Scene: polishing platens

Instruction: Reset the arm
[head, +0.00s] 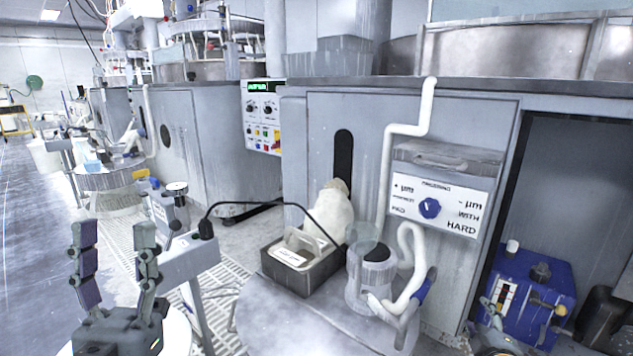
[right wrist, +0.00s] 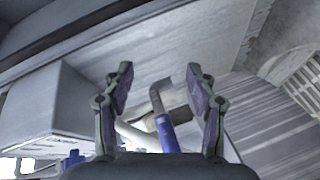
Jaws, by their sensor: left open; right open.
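My left gripper (head: 115,228) stands upright at the lower left of the head view, its two fingers wide apart with nothing between them. My right gripper (right wrist: 160,75) fills the middle of the right wrist view, its fingers spread apart and empty. A blue-handled piece (right wrist: 167,132) and a white tube show beyond its fingers, apart from them as far as I can tell. In the head view, part of what looks like my right gripper shows at the bottom right edge, mostly cut off.
A round grey table (head: 262,318) holds a dark tray (head: 310,272), a white bottle (head: 333,210) and a container with a white hose (head: 412,262). A polishing machine cabinet (head: 345,120) stands behind. A blue box (head: 530,290) sits at the right. Open floor (head: 30,235) lies at the left.

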